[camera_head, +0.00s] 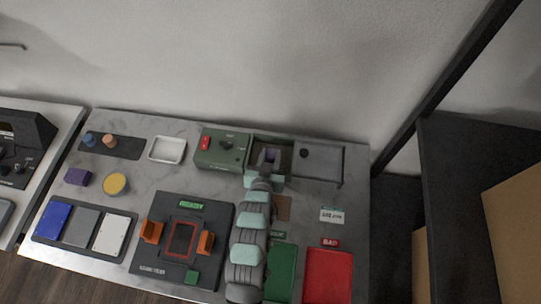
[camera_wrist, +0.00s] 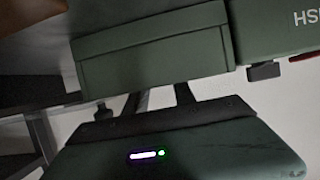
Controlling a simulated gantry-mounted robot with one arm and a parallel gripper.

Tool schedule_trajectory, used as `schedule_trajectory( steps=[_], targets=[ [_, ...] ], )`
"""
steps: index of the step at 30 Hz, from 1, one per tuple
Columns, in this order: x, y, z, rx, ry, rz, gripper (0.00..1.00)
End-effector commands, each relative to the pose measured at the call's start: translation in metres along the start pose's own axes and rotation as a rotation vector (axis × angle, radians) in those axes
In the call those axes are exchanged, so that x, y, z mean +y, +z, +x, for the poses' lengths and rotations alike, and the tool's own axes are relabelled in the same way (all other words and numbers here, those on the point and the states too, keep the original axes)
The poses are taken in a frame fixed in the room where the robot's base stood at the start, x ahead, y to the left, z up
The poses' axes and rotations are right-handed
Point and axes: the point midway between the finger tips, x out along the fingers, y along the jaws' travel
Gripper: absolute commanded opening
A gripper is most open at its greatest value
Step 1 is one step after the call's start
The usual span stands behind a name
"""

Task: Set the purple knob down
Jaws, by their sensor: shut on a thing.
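My gripper (camera_head: 269,157) is over the open dark green box at the back of the bench. It is shut, with a small purplish bit, the purple knob (camera_head: 270,154), just showing between its fingers. In the wrist view my gripper's fingers (camera_wrist: 160,98) run behind the green box wall (camera_wrist: 150,55), which hides their tips and the knob. I cannot tell whether the knob touches the box floor.
A green unit with a red switch (camera_head: 206,143) stands left of the box, a grey tray (camera_head: 335,160) right. A dark tray (camera_head: 128,150) with blue and orange knobs, a purple block (camera_head: 77,177) and a yellow round piece (camera_head: 115,183) lie left. A red bin (camera_head: 328,275) is at front right.

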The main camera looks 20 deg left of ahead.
Motion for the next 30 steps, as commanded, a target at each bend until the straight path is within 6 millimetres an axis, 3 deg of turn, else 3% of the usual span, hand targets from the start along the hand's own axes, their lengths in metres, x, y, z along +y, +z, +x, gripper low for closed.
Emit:
schedule_trajectory(
  steps=[11,12,19,30],
  targets=[
    [0.0000,0.0061,0.0024,-0.001,0.000,0.000,0.00],
    [-0.0001,0.0051,0.0020,-0.001,0.000,0.000,0.34],
    [0.0000,0.0048,0.0019,-0.001,0.000,0.000,0.53],
    [-0.0004,0.0012,-0.0030,0.000,-0.001,0.000,0.53]
  ],
)
